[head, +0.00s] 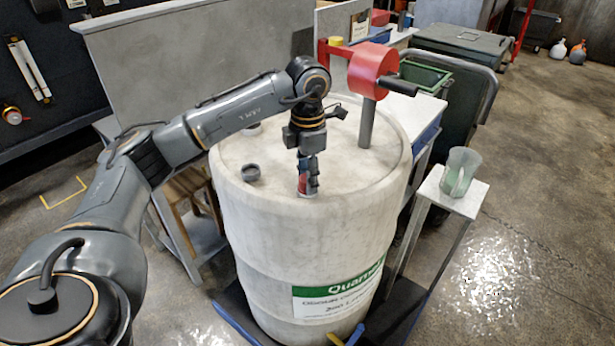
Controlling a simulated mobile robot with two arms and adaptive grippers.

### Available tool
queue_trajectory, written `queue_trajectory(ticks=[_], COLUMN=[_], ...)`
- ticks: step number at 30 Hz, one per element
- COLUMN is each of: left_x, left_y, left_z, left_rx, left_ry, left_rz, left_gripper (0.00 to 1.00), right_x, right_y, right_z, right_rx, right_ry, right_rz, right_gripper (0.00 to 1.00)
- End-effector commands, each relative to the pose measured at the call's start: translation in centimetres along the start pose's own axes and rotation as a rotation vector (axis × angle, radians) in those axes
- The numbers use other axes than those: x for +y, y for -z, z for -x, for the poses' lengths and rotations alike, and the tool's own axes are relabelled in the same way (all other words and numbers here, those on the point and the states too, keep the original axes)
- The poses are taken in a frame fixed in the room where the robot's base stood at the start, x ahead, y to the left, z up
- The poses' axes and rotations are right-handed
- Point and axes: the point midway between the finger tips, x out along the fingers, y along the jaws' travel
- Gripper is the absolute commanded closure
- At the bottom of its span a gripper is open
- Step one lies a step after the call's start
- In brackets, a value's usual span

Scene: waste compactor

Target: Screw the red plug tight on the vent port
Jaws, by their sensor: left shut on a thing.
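My left gripper (309,188) points straight down at the top of a large white drum (320,235), near its front edge. It is shut on the red plug (302,186), of which only a small red part shows between the fingers. The vent port is hidden under the gripper and plug, so I cannot tell how the plug sits on it. My right gripper is not in view.
A dark grey cap or ring (250,172) sits on the drum top to the left. A red rotary pump (372,66) with a grey pipe stands at the back right. A translucent beaker (461,172) stands on a small side stand (428,190). Bins stand behind.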

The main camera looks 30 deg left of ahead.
Motion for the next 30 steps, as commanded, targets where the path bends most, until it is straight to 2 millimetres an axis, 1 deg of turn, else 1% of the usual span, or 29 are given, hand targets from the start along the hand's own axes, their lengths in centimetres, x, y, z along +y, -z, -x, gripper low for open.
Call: queue_trajectory(ticks=[3,7,12,18,19,22,29,30], left_x=[0.00,-0.01,-0.02,-0.03,-0.03,-0.02,-0.01,-0.01], left_y=[0.00,0.00,0.00,0.01,0.01,0.01,0.01,0.01], left_z=[-0.08,-0.04,-0.04,0.00,0.00,0.00,-0.01,-0.01], left_rx=[0.000,0.000,0.000,0.000,0.000,0.000,0.000,0.000], left_ry=[0.000,0.000,0.000,0.001,0.001,0.001,0.000,0.000], left_rz=[-0.115,-0.152,-0.272,-0.282,-0.282,-0.281,-0.280,-0.279], left_gripper=[1.00,1.00,1.00,1.00,0.59,0.38,0.38,0.42], right_x=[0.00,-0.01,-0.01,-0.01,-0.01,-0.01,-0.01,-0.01], right_y=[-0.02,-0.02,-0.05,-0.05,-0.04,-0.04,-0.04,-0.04], right_z=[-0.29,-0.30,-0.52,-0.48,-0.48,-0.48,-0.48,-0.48], right_rx=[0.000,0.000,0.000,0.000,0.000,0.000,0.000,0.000], right_ry=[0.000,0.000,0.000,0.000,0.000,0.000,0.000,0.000], right_rz=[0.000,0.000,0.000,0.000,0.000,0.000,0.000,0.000], right_gripper=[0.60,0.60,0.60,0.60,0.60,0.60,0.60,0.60])
